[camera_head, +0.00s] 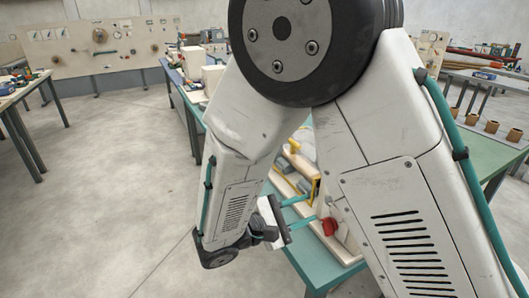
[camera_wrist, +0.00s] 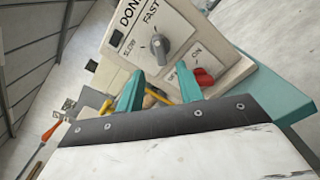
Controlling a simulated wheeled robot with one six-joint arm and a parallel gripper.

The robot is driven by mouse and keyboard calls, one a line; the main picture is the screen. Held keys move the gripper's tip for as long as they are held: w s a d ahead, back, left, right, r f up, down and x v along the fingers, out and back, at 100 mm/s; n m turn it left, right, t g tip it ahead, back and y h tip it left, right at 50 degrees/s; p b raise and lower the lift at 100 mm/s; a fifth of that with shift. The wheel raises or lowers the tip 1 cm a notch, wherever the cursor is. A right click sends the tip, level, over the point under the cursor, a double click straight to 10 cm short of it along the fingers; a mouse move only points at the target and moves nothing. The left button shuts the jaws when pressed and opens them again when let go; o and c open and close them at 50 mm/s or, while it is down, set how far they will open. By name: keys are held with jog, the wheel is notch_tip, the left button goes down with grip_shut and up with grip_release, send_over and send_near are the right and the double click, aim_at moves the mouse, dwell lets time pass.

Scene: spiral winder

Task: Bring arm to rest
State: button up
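My arm fills the middle of the head view, bent at a large dark joint, and hides much of the bench behind it. My gripper (camera_head: 299,211) is low beside the bench edge in the head view. In the wrist view my gripper (camera_wrist: 160,88) shows two teal fingers standing apart with nothing held between them. Beyond the fingertips is a pale control box (camera_wrist: 185,40) with a grey knob (camera_wrist: 160,46) between SLOW and FAST and a red switch (camera_wrist: 204,77) by ON. The red switch also shows in the head view (camera_head: 329,227), just right of my fingers.
The green-topped bench (camera_head: 318,268) runs under the machine. Another table (camera_head: 14,88) stands at the left, and a bench with several brown blocks (camera_head: 490,127) is at the right. A tool board (camera_head: 100,45) lines the back wall. The floor (camera_head: 100,190) at the left is clear.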

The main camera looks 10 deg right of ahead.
jog(key=s+d+r+m+g+y, duration=0.2)
jog(key=s+d+m+g+y, duration=0.4)
jog(key=s+g, duration=0.4)
jog(key=s+d+r+m+t+y, duration=0.4)
jog(key=s+r+m+y, duration=0.3)
jog(key=s+r+y, duration=0.2)
jog(key=shift+s+d+r+m+t+y, duration=0.2)
jog(key=shift+d+r+m+t+y, duration=0.15)
jog(key=shift+r+t+y, duration=0.65)
jog(key=shift+a+f, duration=0.1)
jog(key=shift+f, duration=0.15)
